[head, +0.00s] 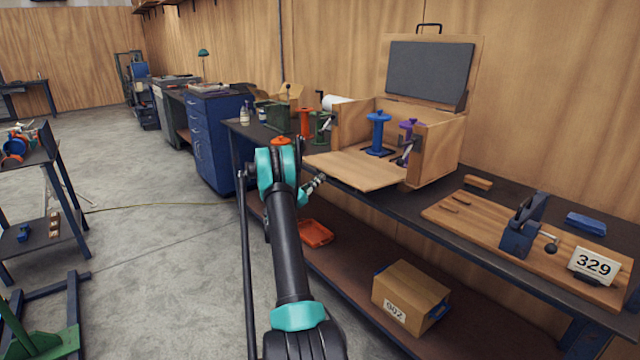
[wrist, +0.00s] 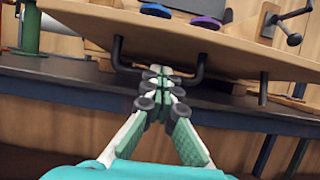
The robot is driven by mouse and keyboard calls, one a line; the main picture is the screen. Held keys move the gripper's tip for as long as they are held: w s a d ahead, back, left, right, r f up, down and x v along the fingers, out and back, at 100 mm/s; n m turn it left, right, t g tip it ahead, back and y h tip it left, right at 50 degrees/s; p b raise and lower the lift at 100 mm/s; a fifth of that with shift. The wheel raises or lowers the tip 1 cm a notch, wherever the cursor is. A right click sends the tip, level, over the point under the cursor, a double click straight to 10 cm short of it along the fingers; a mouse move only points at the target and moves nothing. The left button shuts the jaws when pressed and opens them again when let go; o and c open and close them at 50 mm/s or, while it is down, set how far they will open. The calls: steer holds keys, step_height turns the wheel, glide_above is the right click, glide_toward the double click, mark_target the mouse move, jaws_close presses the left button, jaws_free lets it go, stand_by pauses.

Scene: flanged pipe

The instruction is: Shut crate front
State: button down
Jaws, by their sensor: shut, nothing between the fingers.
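The wooden crate (head: 437,152) stands on the workbench with its lid (head: 475,75) raised. Its front (head: 355,170) is folded down, about level, its free edge reaching past the bench edge. In the wrist view the underside of the front (wrist: 240,55) spans the top, and a dark handle (wrist: 201,68) hangs from it. My gripper (head: 320,179) is shut and empty, at the near edge of the front. In the wrist view its fingertips (wrist: 166,72) are between the handle's posts, just below the panel. I cannot tell whether they touch the handle.
A blue spool (head: 377,134) and a purple spool (head: 408,127) stand in the crate. Orange and green spools (head: 322,127) stand left of it. A wooden board (head: 480,222) with a blue clamp (head: 520,232) lies to the right. The workbench edge (head: 445,238) runs below the front.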

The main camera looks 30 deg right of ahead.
mark_target(320, 166)
step_height(320, 166, up, 7)
steer(key=y, duration=0.3)
steer(key=shift+s+d+y, duration=0.1)
steer(key=shift+y, duration=0.2)
steer(key=d+r+y, duration=0.1)
steer(key=r, duration=0.1)
steer(key=d+r+y, duration=0.1)
steer(key=r, duration=0.2)
steer(key=r+y, duration=0.2)
steer(key=shift+d+r+g, duration=0.25)
steer(key=shift+d+g, duration=0.05)
steer(key=shift+d, duration=0.1)
steer(key=w+d+r+y, duration=0.1)
steer(key=d+r+y, duration=0.4)
steer(key=d+r, duration=0.4)
steer(key=shift+w+d+r+y, duration=0.15)
steer(key=shift+d+r+y, duration=0.15)
steer(key=shift+d, duration=1.45)
steer(key=w+v, duration=0.1)
steer(key=v, duration=1.2)
steer(key=shift+s, duration=0.3)
